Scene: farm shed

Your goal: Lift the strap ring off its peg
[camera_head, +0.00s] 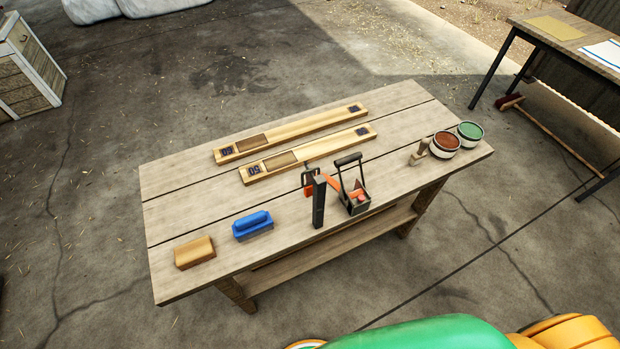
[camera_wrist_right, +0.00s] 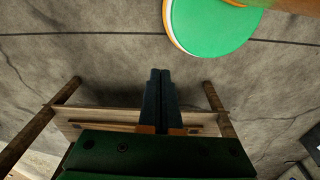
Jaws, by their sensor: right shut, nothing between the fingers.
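A dark upright post (camera_head: 319,203) stands near the front edge of the wooden table in the head view. An orange strap (camera_head: 307,192) hangs by its upper part. The ring and peg are too small to tell apart there. My right gripper (camera_wrist_right: 160,72) shows in the right wrist view with its two dark fingers shut together and nothing between them. The table's legs and lower shelf (camera_wrist_right: 125,123) show beyond it, and no strap is visible in that view. Neither gripper shows in the head view.
On the table (camera_head: 185,222) are a black carrier (camera_head: 356,205) right beside the post, a blue brush (camera_head: 253,225), a wooden block (camera_head: 194,252), two long wooden bars (camera_head: 320,121) and two paint pots (camera_head: 470,133). The table's left end is mostly clear.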

